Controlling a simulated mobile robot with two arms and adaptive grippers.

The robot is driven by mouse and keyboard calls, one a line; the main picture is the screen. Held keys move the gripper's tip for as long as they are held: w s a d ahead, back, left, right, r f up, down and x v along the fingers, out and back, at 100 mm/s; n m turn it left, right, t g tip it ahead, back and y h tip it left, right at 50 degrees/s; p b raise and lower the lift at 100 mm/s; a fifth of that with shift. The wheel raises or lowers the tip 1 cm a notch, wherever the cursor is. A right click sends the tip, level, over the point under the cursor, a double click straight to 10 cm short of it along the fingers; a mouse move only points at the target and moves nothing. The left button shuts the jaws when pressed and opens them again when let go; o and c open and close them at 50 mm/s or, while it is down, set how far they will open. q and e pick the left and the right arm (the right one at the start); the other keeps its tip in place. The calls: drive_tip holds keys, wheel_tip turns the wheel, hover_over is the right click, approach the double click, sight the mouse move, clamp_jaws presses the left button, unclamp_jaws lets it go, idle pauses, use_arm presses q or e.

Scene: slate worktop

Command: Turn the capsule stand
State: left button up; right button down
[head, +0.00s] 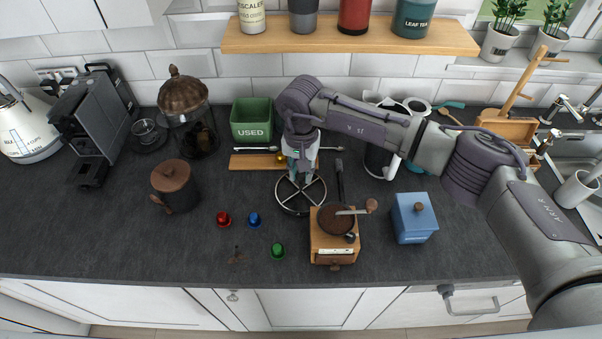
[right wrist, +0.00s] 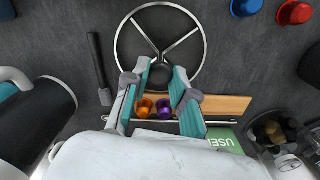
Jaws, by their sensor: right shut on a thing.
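The capsule stand (head: 279,203) is a round wire ring with spokes meeting at a centre hub, near the middle of the worktop. In the right wrist view its ring (right wrist: 205,47) lies just beyond my fingers. My right gripper (head: 299,179) reaches down from above and is shut on the stand at its centre; its teal fingertips (right wrist: 162,72) close around the hub. An orange capsule (right wrist: 145,107) and a purple capsule (right wrist: 165,107) show between the fingers, in front of or on the wooden board; I cannot tell which. My left gripper is not in view.
A red capsule (head: 223,219), a blue capsule (head: 254,219) and a green capsule (head: 278,251) lie on the front worktop. A wooden grinder (head: 322,245) stands close to the ring's front right. A green USED bin (head: 251,112) and wooden board (head: 245,162) are behind. A blue box (head: 413,222) is right.

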drive_tip(key=m+b, duration=0.3)
drive_tip(key=b, duration=0.1)
drive_tip(key=m+b, duration=0.7)
drive_tip(key=b, duration=0.1)
drive_tip(key=shift+d+f+m+b, duration=0.1)
drive_tip(key=shift+f+m+b, duration=0.2)
drive_tip(key=shift+b, duration=0.1)
drive_tip(key=m+b, duration=0.2)
drive_tip(key=m, duration=0.1)
drive_tip(key=shift+r+b, duration=0.15)
drive_tip(key=shift+b, duration=0.2)
drive_tip(key=shift+s+r+m+b, duration=0.1)
drive_tip(key=shift+m+b, duration=0.7)
drive_tip(key=shift+m, duration=0.8)
drive_tip(key=c, duration=0.9)
unclamp_jaws()
drive_tip(key=shift+c, duration=0.2)
drive_tip(key=shift+r, duration=0.1)
wheel_tip(320, 180, up, 12)
